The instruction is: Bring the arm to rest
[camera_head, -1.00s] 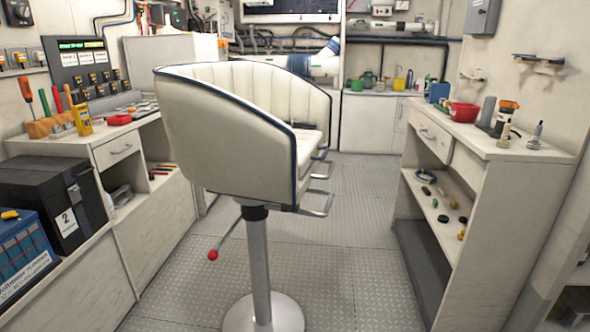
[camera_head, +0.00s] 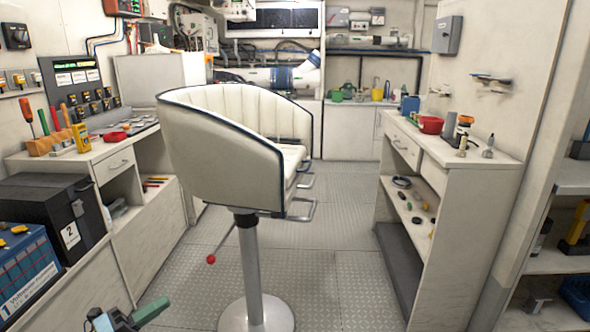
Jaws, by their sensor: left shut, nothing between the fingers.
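My left gripper (camera_head: 148,311) shows at the bottom edge of the head view, left of the stool's base. Only its end, dark with teal-green parts, is in the picture. It is shut and empty, and it touches nothing that I can see. The rest of the left arm is cut off below the frame. My right gripper is not in view.
A white padded stool (camera_head: 222,135) on a steel post stands mid-floor, with a red-knobbed lever (camera_head: 211,259). A left bench (camera_head: 115,162) holds tools; a black box (camera_head: 48,210) is below it. A right cabinet (camera_head: 455,215) borders the aisle. Tread-plate floor (camera_head: 345,215) is clear.

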